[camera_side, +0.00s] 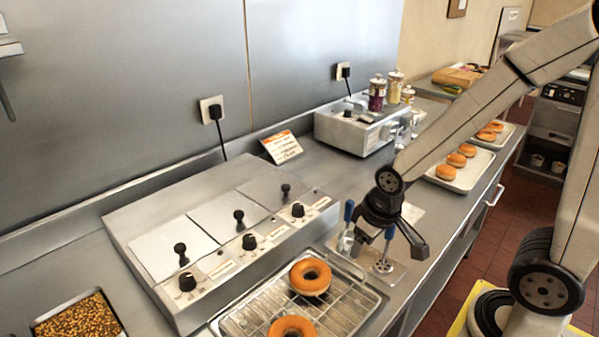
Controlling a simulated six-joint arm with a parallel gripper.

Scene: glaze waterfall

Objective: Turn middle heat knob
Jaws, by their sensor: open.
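The steel warmer (140,225) stands on the counter at left centre, with three lidded wells. Three black heat knobs sit along its sloped front panel. The middle heat knob (249,241) is between the near heat knob (187,281) and the far heat knob (298,209). Each lid also has a black handle, the middle one (239,218) behind the middle knob. My gripper (388,245) hangs open to the right of the warmer, clear of the middle knob, pointing down above the counter near blue-handled tools.
A wire rack tray (342,317) with two donuts (310,277) lies in front of the warmer. Blue-handled tools (348,212) stand by my gripper. A second appliance (350,132) carries jars behind. A donut tray (470,172) is at right, a nut tray (78,318) at lower left.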

